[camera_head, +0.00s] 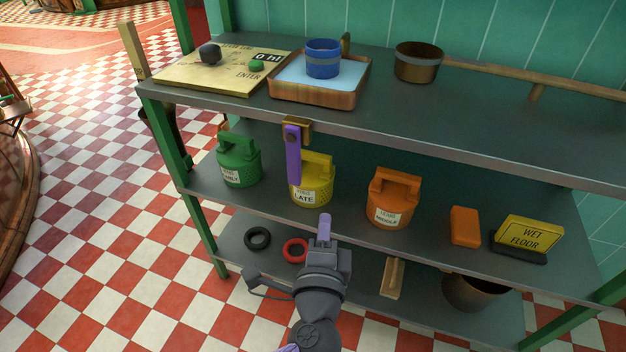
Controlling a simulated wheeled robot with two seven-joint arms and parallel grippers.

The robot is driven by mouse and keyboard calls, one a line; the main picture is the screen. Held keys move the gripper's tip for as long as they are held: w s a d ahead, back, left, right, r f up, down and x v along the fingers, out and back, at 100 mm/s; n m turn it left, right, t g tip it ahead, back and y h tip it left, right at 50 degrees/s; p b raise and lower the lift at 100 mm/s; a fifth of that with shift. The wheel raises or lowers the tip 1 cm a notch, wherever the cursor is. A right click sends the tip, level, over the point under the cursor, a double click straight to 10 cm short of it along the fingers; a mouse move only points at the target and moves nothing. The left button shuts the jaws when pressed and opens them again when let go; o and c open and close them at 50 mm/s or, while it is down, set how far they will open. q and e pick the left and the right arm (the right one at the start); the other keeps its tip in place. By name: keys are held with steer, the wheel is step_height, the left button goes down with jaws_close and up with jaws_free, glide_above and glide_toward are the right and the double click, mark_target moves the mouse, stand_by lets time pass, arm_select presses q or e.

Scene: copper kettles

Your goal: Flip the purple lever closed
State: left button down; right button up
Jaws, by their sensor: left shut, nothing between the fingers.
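The purple lever (293,158) hangs nearly straight down from a brass bracket (297,125) on the front edge of the top shelf. It partly covers the yellow kettle (317,182) labelled LATE. My left gripper (325,222) comes up from the bottom of the view. Its purple fingertips are shut and empty, below and a little right of the lever's lower end. They look apart from the lever. My right gripper is not in view.
A green kettle (238,162) and an orange kettle (392,200) flank the yellow one on the middle shelf (435,226). A wet floor sign (527,236) is at right. A wooden tray (330,98) with a blue cup (323,57) sits above the lever.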

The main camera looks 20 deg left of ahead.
mark_target(294, 158)
arm_select(q)
steer(key=w+a+b, duration=0.2)
steer(key=w+a, duration=0.4)
steer(key=w, duration=0.4)
steer(key=shift+b, duration=0.4)
steer(key=shift+a, duration=0.1)
